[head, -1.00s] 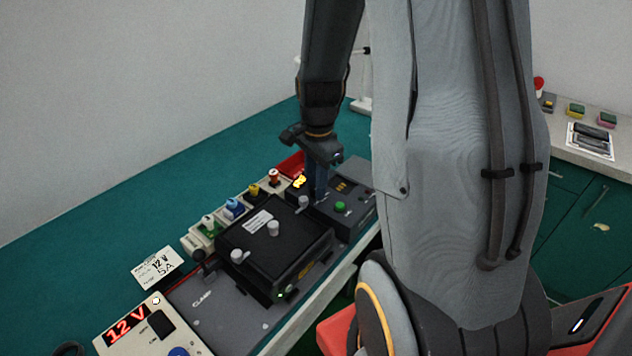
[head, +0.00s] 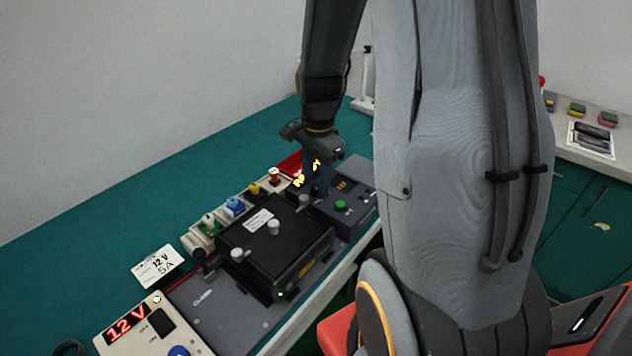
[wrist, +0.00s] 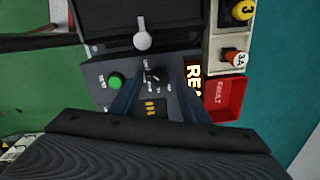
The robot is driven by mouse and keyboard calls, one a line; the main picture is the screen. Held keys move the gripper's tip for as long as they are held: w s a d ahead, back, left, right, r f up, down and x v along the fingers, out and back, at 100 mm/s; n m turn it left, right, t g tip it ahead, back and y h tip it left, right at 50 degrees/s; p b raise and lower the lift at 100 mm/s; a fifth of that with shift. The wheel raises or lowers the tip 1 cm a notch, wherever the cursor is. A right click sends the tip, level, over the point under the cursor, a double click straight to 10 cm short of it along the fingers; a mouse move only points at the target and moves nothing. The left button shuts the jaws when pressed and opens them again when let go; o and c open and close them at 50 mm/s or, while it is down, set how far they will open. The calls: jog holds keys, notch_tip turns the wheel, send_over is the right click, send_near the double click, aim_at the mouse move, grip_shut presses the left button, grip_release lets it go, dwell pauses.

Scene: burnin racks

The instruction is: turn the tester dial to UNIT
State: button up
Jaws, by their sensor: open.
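The tester (head: 355,212) is a dark grey box on the bench, with a green button (head: 340,205). Its small dark dial (wrist: 154,75) shows in the wrist view, ringed by white labels too small to read. My gripper (head: 317,190) is pointed down over the tester. In the wrist view my open gripper (wrist: 158,88) has one finger on each side of the dial, with a gap on both sides; contact is not visible. A lit display (wrist: 193,77) by the right finger is partly hidden and reads "RE".
A black unit (head: 275,250) with several grey knobs sits on the clamp plate (head: 215,310) beside the tester. A red FAULT bin (wrist: 224,98) and a row of coloured plugs (head: 235,206) stand behind. A 12 V supply (head: 150,325) is at front left.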

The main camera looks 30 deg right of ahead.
aim_at(317, 187)
jog(key=shift+s+r+b, duration=0.15)
jog(key=shift+r+b, duration=0.55)
jog(key=shift+r, duration=2.9)
jog(key=shift+s, duration=0.15)
